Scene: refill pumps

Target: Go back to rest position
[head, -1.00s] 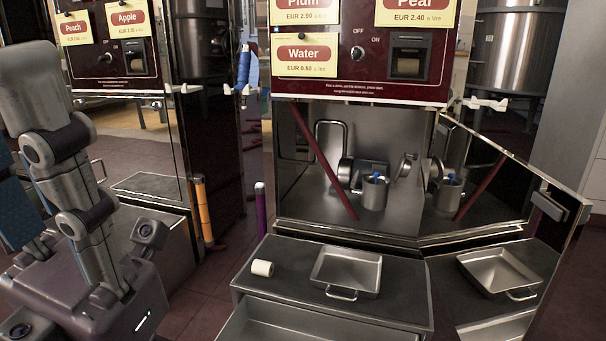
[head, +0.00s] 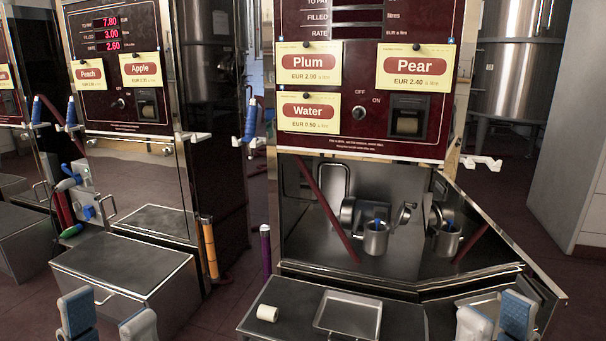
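My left gripper (head: 108,312) shows at the bottom left of the head view, with its two grey and blue fingers apart and nothing between them. My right gripper (head: 494,314) shows at the bottom right, its fingers also apart and empty. Only the finger ends are in the picture; the rest of both arms is below the frame. Both grippers are in front of the pump cabinets, and neither is seen holding anything.
The pump with Plum, Pear and Water signs (head: 362,80) stands ahead. A metal cup (head: 375,240) is in its bay. A steel tray (head: 347,314) and a paper roll (head: 267,313) lie on the counter below. Another pump (head: 112,68) and a steel box (head: 125,268) are left.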

